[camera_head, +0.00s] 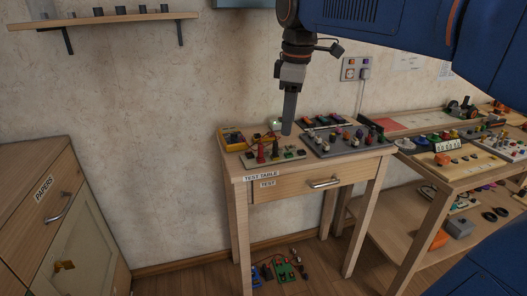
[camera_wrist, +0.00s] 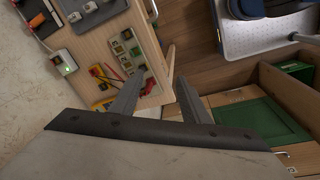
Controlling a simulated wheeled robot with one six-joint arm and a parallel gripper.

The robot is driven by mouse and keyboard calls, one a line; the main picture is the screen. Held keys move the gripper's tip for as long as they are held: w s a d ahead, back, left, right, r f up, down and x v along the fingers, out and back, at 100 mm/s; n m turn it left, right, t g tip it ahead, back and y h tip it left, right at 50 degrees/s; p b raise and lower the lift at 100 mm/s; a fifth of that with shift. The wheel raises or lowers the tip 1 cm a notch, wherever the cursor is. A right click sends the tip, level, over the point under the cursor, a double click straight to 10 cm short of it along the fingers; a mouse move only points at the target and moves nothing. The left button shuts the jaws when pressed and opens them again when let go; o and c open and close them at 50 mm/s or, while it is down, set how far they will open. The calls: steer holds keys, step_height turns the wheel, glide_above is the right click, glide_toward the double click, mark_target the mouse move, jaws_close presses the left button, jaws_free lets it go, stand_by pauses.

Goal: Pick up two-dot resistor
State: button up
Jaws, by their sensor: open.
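Small green blocks sit on a pale board (camera_head: 262,161) at the front of the test table (camera_head: 240,170). In the wrist view the green blocks (camera_wrist: 117,46) show light markings, too small for me to count dots, so I cannot tell which is the two-dot resistor. My gripper (camera_head: 288,132) hangs pointing down above the table, near the right part of the pale board. The head view shows the fingers edge-on.
A yellow device (camera_head: 232,138) stands behind the pale board, with red cone-like parts (camera_head: 261,152) on the board. A dark board with several knobs (camera_head: 345,141) lies to the right. A drawer handle (camera_head: 325,183) sticks out in front. A wider workbench (camera_head: 440,176) stands at right.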

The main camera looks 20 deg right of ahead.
steer(key=w+a+r+n+g, duration=0.25)
steer(key=w+r+n, duration=0.35)
steer(key=w, duration=0.5)
steer(key=shift+t, duration=0.45)
steer(key=f, duration=0.7)
steer(key=a+f, duration=0.1)
steer(key=f, duration=0.3)
steer(key=shift+s+f, duration=0.1)
steer(key=shift+s, duration=0.05)
steer(key=shift+w+d+f, duration=0.1)
steer(key=shift+f, duration=1.45)
steer(key=shift+w+d+f, duration=0.1)
steer(key=shift+f, duration=1.4)
jaws_close()
